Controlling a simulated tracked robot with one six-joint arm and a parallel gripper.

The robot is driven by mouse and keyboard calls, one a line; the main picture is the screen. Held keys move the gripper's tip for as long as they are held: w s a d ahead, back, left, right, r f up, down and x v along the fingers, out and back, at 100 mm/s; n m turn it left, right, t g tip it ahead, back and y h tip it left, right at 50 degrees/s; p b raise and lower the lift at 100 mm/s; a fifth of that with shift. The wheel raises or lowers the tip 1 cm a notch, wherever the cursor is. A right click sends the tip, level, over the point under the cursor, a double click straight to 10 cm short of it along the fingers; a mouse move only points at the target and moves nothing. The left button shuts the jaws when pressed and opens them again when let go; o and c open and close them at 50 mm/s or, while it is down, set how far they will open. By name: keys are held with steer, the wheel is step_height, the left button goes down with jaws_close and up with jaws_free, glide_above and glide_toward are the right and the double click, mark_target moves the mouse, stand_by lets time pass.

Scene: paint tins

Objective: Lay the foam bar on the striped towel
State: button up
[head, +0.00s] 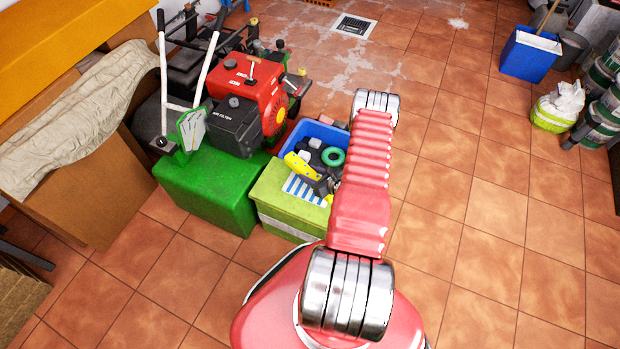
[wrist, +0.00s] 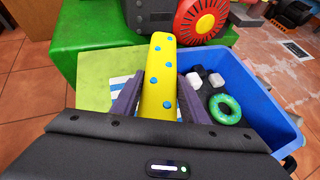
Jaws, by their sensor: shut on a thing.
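The foam bar is yellow with blue dots and shows in the wrist view (wrist: 161,65) and the head view (head: 297,164). My gripper (wrist: 158,100) is shut on its near part, one finger on each side. The striped towel, blue and white, lies on the lime-green box in the head view (head: 302,189). In the wrist view, a piece of the towel (wrist: 117,86) shows left of the bar; the bar and fingers hide the rest. The bar is over or beside the towel's edge; I cannot tell whether they touch.
The lime-green box (head: 285,223) stands against a blue bin (head: 290,143) holding a green ring (head: 333,156), black and white blocks. A green box (head: 208,190) with a red engine (head: 250,85) stands to the left. The tiled floor at right is largely clear.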

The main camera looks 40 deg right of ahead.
steer(key=shift+f, duration=1.5)
steer(key=o, duration=1.1)
steer(key=shift+c, duration=0.2)
steer(key=v, duration=1.2)
